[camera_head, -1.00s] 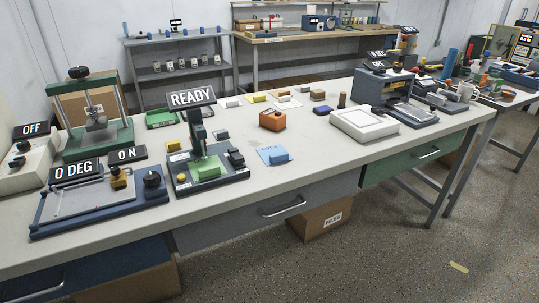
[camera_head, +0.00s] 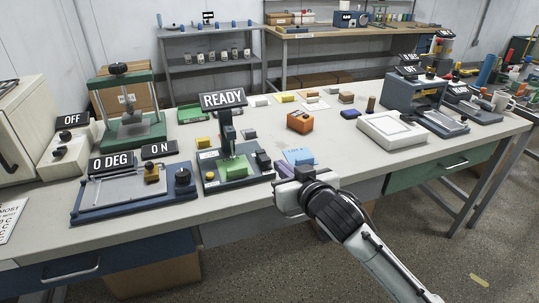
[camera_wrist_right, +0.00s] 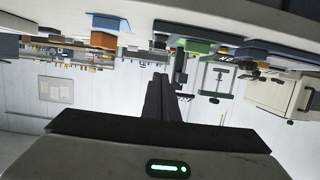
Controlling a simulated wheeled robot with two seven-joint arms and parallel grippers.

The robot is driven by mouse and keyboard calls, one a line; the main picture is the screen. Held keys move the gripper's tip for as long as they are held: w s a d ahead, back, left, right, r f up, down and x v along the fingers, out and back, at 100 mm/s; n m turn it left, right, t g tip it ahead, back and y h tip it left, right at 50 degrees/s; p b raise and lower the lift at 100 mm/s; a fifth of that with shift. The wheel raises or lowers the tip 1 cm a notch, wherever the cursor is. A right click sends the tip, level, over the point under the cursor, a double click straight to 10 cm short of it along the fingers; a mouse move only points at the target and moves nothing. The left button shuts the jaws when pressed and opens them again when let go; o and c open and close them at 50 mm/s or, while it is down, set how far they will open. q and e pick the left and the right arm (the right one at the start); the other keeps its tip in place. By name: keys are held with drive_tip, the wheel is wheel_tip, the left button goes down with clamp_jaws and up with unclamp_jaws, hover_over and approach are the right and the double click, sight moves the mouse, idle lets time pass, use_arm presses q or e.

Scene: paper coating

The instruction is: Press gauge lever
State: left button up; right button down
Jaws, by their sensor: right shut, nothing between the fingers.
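My left gripper is not in view.
A blue sheet (camera_head: 298,156) lies just beyond my right gripper. An orange box (camera_head: 299,122) stands behind it. A blue-based device marked 0 DEG (camera_head: 135,196) is left of the gauge, and a green press (camera_head: 128,130) is behind. A white tray (camera_head: 393,130) sits to the right.

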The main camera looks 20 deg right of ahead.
drive_tip(key=shift+w+d+r, duration=0.1)
drive_tip(key=shift+w+r, duration=0.1)
drive_tip(key=shift+r, duration=0.3)
drive_tip(key=shift+w+d+r, duration=0.1)
drive_tip(key=shift+w+r, duration=0.05)
drive_tip(key=shift+r, duration=0.35)
approach(263, 157)
drive_tip(key=w+r, duration=0.4)
drive_tip(key=w, duration=0.1)
wheel_tip(263, 157, down, 3)
drive_tip(key=shift+w+r, duration=0.1)
drive_tip(key=shift+f, duration=0.9)
